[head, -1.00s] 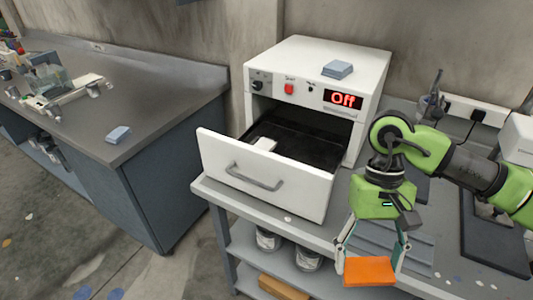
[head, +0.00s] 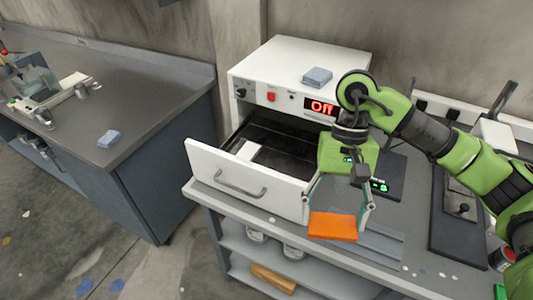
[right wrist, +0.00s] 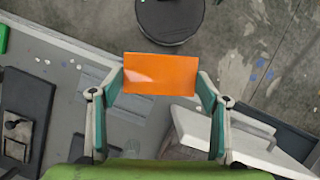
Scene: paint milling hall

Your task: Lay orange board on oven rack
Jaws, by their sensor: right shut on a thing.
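The orange board (head: 333,226) is a flat rectangle held in my right gripper (head: 338,214), one finger at each side. It also shows between the fingertips in the right wrist view (right wrist: 161,74). The gripper is at the right of the open oven drawer, beside its front corner. The white oven (head: 254,73) stands on a grey bench, its display reading "Off". Its drawer (head: 218,172) is pulled out, with a dark rack (head: 265,137) inside and a white piece (head: 247,151) lying on it. My left gripper is not in view.
A blue-grey block (head: 317,77) lies on top of the oven. Another blue-grey block (head: 109,139) lies on the left counter (head: 150,84). The bench shelf (head: 228,235) below holds tins and a wooden piece. A dark device (head: 458,220) stands at the right.

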